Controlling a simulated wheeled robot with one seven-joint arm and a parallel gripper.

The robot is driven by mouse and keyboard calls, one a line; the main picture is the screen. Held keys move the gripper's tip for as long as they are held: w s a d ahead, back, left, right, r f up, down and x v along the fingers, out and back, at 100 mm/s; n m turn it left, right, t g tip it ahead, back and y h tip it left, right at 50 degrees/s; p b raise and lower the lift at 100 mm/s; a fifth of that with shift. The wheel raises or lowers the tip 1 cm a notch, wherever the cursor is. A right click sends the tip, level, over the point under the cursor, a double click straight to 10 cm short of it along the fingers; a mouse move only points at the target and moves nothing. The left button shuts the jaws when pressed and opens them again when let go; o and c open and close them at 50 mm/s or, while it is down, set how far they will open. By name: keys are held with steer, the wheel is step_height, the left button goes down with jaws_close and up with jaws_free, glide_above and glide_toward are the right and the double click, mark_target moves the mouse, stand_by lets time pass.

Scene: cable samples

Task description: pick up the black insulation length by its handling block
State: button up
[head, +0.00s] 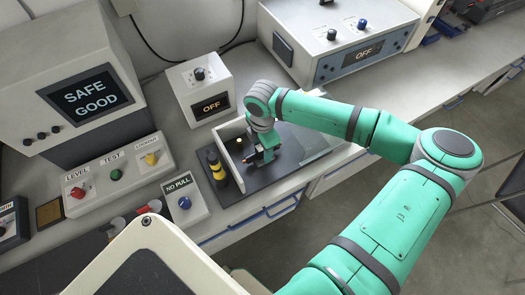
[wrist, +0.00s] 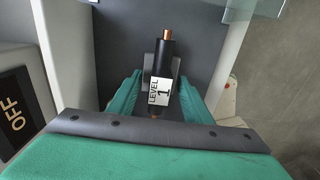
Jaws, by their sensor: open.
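The black insulation length (wrist: 166,60) shows in the wrist view with a copper end pointing away and a white label reading "LEVEL 1". A grey block (wrist: 148,72), apparently its handling block, shows at its middle, partly hidden by the length. My gripper (wrist: 160,82) is open, with one teal finger on each side of the length and block. I cannot tell whether the fingers touch the block. In the head view my gripper (head: 262,158) is low inside the walled test bay, and the length there is mostly hidden by it.
The dark bay base (head: 245,183) has a pale wall on its left and a clear panel (head: 322,140) on its right. Yellow-and-black posts (head: 216,168) stand left of the wall. A box reading "OFF" (head: 200,88) is behind.

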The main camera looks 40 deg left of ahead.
jaws_close()
steer(key=shift+r, duration=0.15)
